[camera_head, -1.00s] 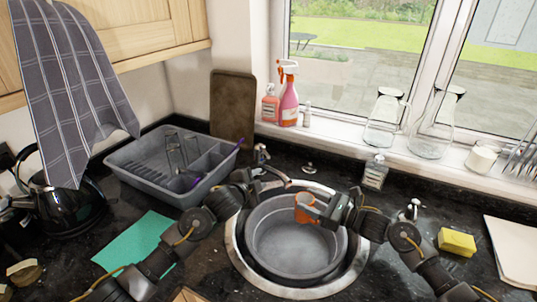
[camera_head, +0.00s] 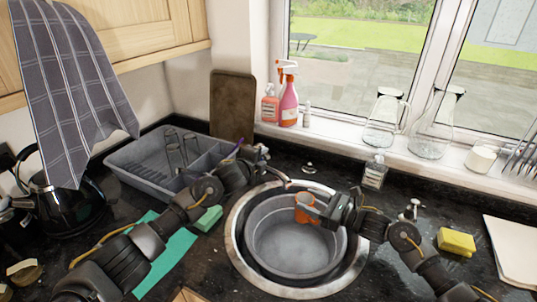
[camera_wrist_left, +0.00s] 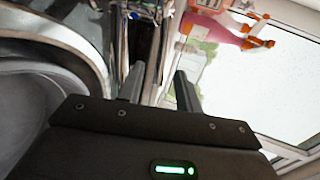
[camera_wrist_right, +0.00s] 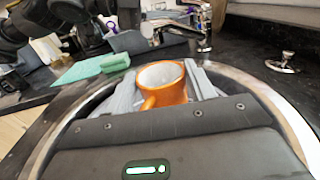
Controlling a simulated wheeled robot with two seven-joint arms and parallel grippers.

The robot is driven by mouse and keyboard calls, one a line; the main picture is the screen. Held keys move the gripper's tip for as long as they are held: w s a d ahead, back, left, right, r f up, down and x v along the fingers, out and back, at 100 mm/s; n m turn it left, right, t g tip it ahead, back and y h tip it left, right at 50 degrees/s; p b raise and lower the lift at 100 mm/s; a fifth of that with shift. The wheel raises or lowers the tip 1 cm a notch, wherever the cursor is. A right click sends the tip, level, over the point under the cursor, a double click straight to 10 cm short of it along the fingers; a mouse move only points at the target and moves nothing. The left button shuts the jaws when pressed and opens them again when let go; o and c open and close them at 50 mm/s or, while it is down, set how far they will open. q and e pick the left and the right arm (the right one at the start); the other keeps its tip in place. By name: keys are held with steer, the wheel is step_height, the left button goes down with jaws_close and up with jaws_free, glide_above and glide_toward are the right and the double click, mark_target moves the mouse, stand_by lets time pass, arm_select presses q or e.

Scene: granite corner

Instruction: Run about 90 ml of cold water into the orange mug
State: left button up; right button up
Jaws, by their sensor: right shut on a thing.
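The orange mug (camera_head: 305,201) is over the grey basin in the sink. My right gripper (camera_head: 318,211) is shut on it, and in the right wrist view the mug (camera_wrist_right: 165,84) sits upright between the fingers (camera_wrist_right: 163,90). Its pale inside shows, with no water visible. The chrome tap (camera_head: 277,176) reaches over the sink's back left rim, behind and left of the mug. No stream shows. My left gripper (camera_head: 258,162) is beside the tap's base; in the left wrist view its fingers (camera_wrist_left: 158,88) are apart with nothing between them. Contact with the tap cannot be told.
The grey basin (camera_head: 258,265) fills the round sink. A grey dish rack (camera_head: 132,171) stands left of the tap. A green block (camera_head: 208,218) and teal cloth (camera_head: 170,262) lie under my left arm. A soap bottle (camera_head: 375,172) and yellow sponge (camera_head: 456,242) are at right.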

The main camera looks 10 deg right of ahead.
mark_target(265, 155)
arm_select(q)
steer(key=shift+x, duration=2.75)
jaws_close()
